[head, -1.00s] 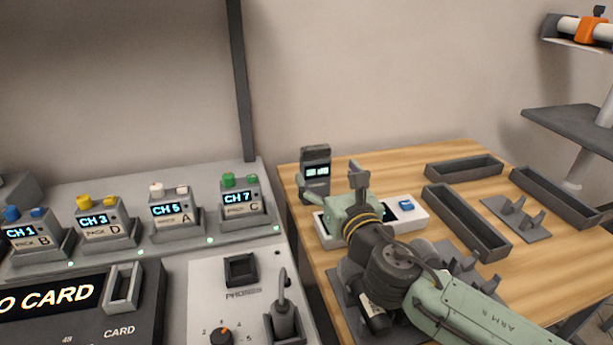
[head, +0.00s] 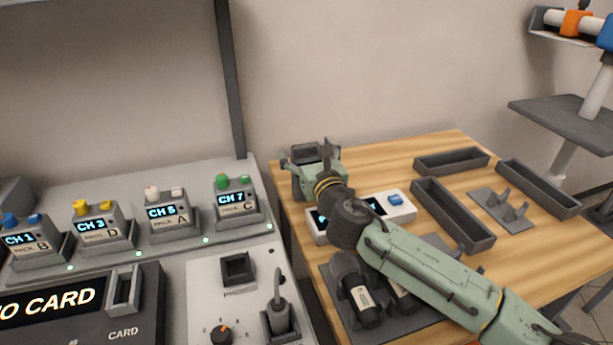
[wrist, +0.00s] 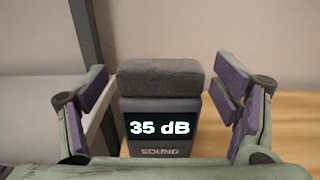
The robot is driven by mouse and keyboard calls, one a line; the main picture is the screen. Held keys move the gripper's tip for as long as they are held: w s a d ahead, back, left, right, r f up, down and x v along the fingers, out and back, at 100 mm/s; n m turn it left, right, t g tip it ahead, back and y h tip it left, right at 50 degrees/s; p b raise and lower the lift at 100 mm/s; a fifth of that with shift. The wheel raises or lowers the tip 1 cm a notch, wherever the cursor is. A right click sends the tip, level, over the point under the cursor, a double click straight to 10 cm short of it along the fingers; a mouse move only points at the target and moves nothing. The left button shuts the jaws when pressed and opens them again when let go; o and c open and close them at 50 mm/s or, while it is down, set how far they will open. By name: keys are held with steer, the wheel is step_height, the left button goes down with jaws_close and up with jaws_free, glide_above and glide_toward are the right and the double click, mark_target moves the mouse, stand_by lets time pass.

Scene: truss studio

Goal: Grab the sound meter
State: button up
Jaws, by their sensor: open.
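The sound meter (wrist: 160,110) is a dark grey upright block with a foam-like top and a lit screen reading "35 dB" above the word SOUND. In the wrist view it stands between the two purple-padded fingers of my gripper (wrist: 165,105), with a gap on each side. In the head view my gripper (head: 318,160) is at the back left of the wooden table, in front of the sound meter (head: 304,153). Only the meter's top shows there; the rest is hidden behind my gripper. My gripper is open and not touching the meter's sides.
A white device (head: 396,207) with a blue button lies just in front. Dark trays (head: 452,215) and a small holder plate (head: 502,211) are on the table's right. A dark mat (head: 345,318) with microphones is near the front. The console (head: 205,275) borders the left.

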steer(key=shift+c, duration=0.3)
steer(key=c, duration=1.7)
steer(key=shift+c, duration=0.5)
steer(key=shift+r, duration=0.15)
